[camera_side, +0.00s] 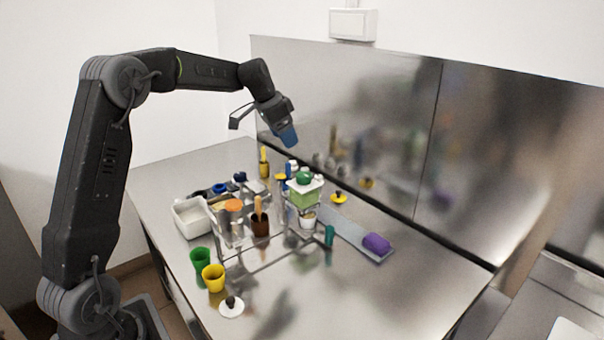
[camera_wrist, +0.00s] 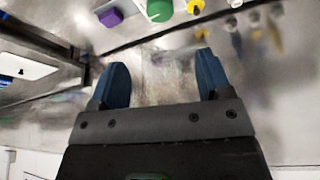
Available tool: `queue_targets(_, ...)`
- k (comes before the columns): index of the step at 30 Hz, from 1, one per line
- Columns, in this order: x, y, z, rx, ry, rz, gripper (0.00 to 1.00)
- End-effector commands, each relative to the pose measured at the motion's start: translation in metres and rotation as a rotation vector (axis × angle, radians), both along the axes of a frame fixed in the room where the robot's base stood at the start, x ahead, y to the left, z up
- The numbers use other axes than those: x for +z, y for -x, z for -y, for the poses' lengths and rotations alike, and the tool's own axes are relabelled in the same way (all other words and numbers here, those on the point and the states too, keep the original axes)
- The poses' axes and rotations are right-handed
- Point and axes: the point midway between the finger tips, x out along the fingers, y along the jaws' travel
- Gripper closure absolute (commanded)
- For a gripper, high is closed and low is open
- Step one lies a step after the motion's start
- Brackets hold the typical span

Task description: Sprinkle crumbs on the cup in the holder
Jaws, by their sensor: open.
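My gripper (camera_side: 287,136) is raised above the back of the steel table in the side view. In the wrist view its two blue fingers (camera_wrist: 162,82) are spread apart with nothing between them. A small pale cup (camera_side: 307,221) sits in the wire holder, below a green container with a white top and green knob (camera_side: 304,184). A brown pot (camera_side: 260,228) with a wooden-handled tool (camera_side: 258,206) stands left of it. I cannot tell which vessel contains the crumbs. The inside of the pale cup is hidden.
Green (camera_side: 200,259) and yellow (camera_side: 213,278) cups stand at the front left, near a white tub (camera_side: 190,218). A purple item (camera_side: 376,243) lies on a grey strip at right; it also shows in the wrist view (camera_wrist: 110,17). The steel backsplash (camera_side: 350,125) rises behind. The table's right side is clear.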

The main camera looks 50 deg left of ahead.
Motion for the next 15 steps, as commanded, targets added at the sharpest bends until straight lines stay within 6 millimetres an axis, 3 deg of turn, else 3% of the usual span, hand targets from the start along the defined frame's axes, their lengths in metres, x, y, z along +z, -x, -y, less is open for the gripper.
queue_targets(5, -0.018, -0.007, 0.001, -0.002, 0.002, -0.003, 0.28)
queue_targets(15, -0.082, -0.032, 0.009, -0.001, 0.002, -0.005, 0.28)
